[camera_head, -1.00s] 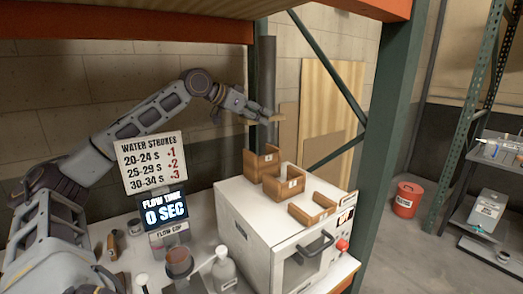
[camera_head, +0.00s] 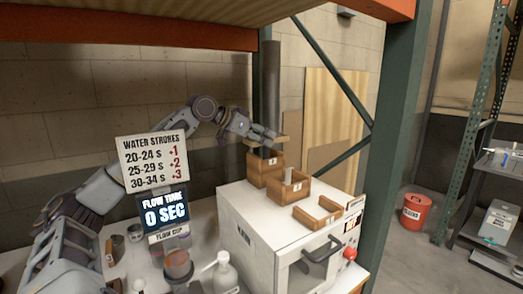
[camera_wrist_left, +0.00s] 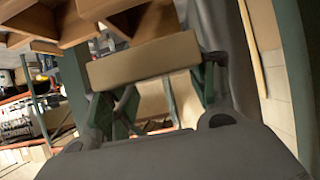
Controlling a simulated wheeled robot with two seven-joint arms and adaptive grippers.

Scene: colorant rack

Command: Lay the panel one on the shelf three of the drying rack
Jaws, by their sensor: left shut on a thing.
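My left gripper (camera_head: 268,134) reaches in from the left above the white oven-like box. It is shut on a small flat tan panel (camera_head: 281,139), held just above the rearmost wooden bin. In the left wrist view the panel (camera_wrist_left: 143,60) lies across between the fingers, in front of the camera. Three labelled wooden bins stand on the white box: the rear one (camera_head: 262,172), the middle one (camera_head: 296,190) and the low front one (camera_head: 318,220). I cannot tell which of these is shelf three of the drying rack. My right gripper is not in view.
The white box (camera_head: 262,243) stands on the bench with a red knob (camera_head: 350,253) in front. A strokes sign (camera_head: 152,158), a timer display (camera_head: 163,208) and a bottle (camera_head: 225,270) stand to its left. A green upright (camera_head: 395,150) stands at right.

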